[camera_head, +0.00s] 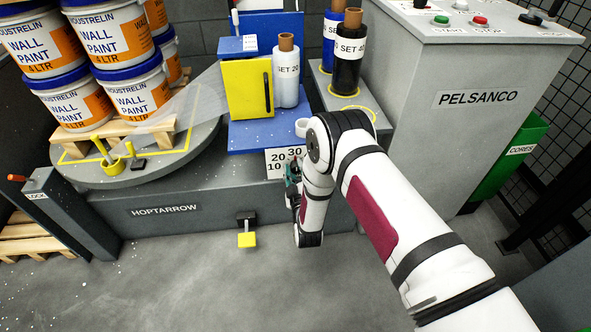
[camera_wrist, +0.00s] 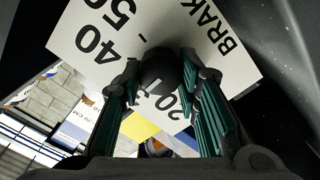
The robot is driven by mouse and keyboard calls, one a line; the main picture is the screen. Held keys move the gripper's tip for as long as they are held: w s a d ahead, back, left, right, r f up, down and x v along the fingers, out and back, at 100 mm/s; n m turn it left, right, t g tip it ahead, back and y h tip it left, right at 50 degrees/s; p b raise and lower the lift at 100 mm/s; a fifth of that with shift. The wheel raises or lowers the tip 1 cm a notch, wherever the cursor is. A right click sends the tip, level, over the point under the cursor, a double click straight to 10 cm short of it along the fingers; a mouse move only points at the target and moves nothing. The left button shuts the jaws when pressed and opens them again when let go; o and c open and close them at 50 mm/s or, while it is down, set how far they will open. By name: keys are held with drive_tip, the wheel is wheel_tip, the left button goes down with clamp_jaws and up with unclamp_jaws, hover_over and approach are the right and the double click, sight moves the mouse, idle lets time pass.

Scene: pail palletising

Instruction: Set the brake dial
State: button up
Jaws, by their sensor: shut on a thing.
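The brake dial's white plate (camera_head: 281,158) is on the front of the grey wrapping machine, below the blue carriage, with 10, 20 and 30 readable. In the wrist view the plate (camera_wrist: 240,78) fills the upper middle, tilted, showing 40, 50, part of 20 and "BRAK". The round black dial knob (camera_wrist: 160,70) sits between the green-padded fingers of my gripper (camera_wrist: 161,84), which is shut on it. In the head view my gripper (camera_head: 292,172) is at the plate, mostly hidden by my arm. The setting at which the dial points cannot be told.
The turntable (camera_head: 95,174) at left bears a pallet of paint pails (camera_head: 73,102) with loose film. A yellow door (camera_head: 246,88) and a white film roll (camera_head: 286,75) stand above the dial. A yellow pedal (camera_head: 246,239) juts out below. The grey cabinet (camera_head: 470,150) stands right.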

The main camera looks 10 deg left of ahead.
drive_tip(key=shift+w, duration=0.1)
idle(0.3)
drive_tip(key=o, duration=1.2)
drive_tip(key=shift+c, duration=0.2)
drive_tip(key=v, duration=1.2)
